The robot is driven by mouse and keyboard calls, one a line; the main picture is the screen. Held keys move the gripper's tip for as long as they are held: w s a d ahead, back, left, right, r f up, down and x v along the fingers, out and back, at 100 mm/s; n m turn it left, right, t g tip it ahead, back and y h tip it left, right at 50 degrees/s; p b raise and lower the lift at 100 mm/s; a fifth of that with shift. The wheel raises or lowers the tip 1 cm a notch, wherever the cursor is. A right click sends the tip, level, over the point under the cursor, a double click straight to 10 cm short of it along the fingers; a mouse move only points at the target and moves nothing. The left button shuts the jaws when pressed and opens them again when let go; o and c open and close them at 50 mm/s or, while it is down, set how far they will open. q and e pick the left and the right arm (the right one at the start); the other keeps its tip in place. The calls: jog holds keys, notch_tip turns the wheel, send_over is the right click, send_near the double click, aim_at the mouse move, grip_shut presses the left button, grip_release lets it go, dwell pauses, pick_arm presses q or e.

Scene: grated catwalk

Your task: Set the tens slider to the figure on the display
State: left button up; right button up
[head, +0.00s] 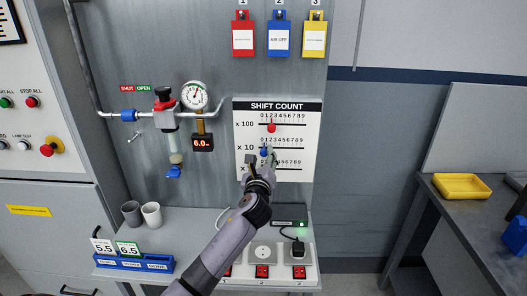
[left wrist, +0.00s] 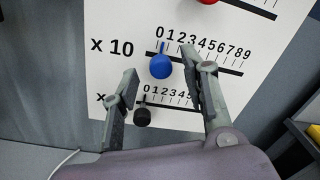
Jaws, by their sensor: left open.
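The SHIFT COUNT board (head: 242,112) hangs on the grey panel, with three scales of figures. The blue tens slider (left wrist: 160,66) is on the x 10 row, its pointer at about 0. It also shows in the head view (head: 264,152), partly covered by my gripper. My left gripper (left wrist: 160,70) is open; its fingers are on either side of the blue knob, with gaps showing. The wrist hides part of the lower board in the head view. The display (head: 203,142) under the gauge reads 6.0 with a small unit I cannot read. My right gripper is not in view.
A red slider (head: 271,128) is above and a black slider (left wrist: 142,117) just below the blue one. A gauge (head: 195,95) and pipes are left of the board. Cups (head: 151,215) and sockets (head: 263,252) are on the shelf below.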

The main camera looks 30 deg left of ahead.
aim_at(263, 155)
pick_arm(q)
jog(key=shift+x, duration=1.8)
jog(key=shift+d, duration=0.1)
jog(key=shift+c, duration=0.2)
grip_shut()
